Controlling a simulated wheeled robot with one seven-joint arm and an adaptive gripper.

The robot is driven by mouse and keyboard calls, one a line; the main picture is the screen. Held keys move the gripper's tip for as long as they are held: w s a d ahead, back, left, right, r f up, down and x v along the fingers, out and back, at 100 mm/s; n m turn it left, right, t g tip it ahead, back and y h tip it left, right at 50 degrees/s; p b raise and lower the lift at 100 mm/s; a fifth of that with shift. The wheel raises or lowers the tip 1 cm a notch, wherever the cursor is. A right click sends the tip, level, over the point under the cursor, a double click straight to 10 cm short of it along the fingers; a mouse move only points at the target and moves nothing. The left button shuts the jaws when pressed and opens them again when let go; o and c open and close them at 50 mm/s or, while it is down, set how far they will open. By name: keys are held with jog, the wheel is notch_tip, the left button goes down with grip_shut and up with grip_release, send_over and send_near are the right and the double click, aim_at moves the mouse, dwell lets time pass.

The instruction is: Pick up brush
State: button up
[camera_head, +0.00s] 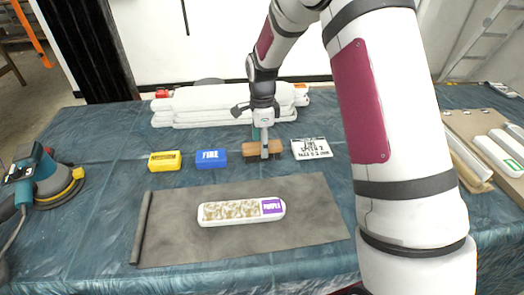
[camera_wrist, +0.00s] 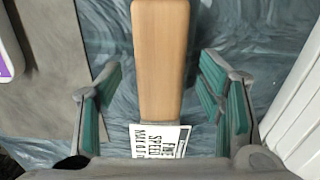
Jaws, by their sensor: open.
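The brush, with a light wooden body (camera_head: 250,149), lies on the blue sheeting in the middle of the table. In the wrist view its long wooden body (camera_wrist: 160,50) runs down the middle of the picture. Its bristles cannot be made out. My gripper (camera_head: 264,152) is over the brush and hides part of it. In the wrist view my gripper (camera_wrist: 160,75) is open, with one teal-padded finger on each side of the wood and a visible gap on both sides.
A printed card (camera_head: 311,148) lies right of the brush. Blue (camera_head: 211,159) and yellow (camera_head: 164,161) blocks lie left. White reliefs (camera_head: 185,104) are stacked behind. A purple-labelled relief (camera_head: 241,211) rests on a grey mat (camera_head: 300,225) in front. A sander (camera_head: 45,181) stands far left.

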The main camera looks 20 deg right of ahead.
notch_tip(320, 180, down, 2)
jog(key=c, duration=1.3)
jog(key=shift+r, duration=0.1)
jog(key=shift+r, duration=0.45)
jog(key=r, duration=0.2)
jog(key=shift+s+r, duration=0.35)
jog(key=s, duration=0.5)
jog(key=s+r, duration=0.1)
jog(key=s, duration=0.4)
jog(key=s+p, duration=0.1)
jog(key=s, duration=0.4)
jog(key=shift+s+d+r, duration=0.1)
jog(key=shift+r, duration=0.05)
